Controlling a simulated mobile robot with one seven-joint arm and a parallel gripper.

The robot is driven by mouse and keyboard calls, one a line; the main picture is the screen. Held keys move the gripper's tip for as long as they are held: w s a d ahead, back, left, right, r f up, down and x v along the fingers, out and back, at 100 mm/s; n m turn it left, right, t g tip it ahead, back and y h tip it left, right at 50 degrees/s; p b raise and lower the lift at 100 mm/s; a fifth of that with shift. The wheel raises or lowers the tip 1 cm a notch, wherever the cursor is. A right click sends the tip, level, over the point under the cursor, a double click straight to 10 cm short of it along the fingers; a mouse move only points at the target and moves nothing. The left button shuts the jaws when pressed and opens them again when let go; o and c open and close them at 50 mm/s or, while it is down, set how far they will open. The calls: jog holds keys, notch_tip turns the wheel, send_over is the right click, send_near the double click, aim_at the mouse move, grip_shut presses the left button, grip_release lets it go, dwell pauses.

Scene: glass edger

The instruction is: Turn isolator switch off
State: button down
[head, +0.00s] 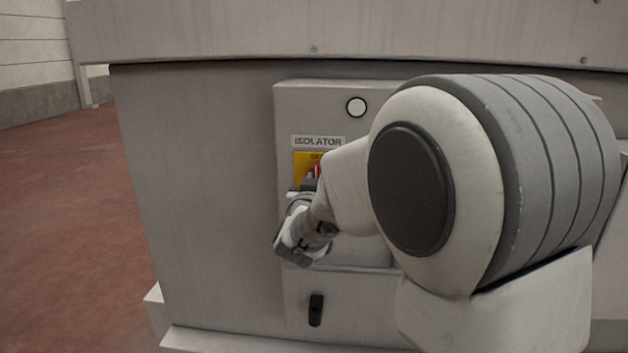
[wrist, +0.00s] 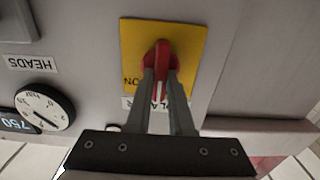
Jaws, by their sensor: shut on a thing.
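The isolator switch has a red handle (wrist: 160,54) on a yellow plate (wrist: 190,40), seen upside down in the wrist view. The letters "ON" show on the plate at the handle's left in the wrist view. Which mark the handle points to I cannot tell.
A grey panel box (head: 297,108) carries the switch, with a round white light (head: 356,107) above and a black latch (head: 316,310) below. The wrist view shows a dial (wrist: 45,108) and a "HEADS" label (wrist: 28,63) at left. Red floor (head: 60,220) lies open at left.

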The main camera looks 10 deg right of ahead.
dwell(0.5)
jog(key=c, duration=0.8)
grip_release()
jog(key=shift+s, duration=0.1)
jog(key=b+v, duration=0.1)
jog(key=v, duration=1.6)
jog(key=shift+s+a, duration=0.1)
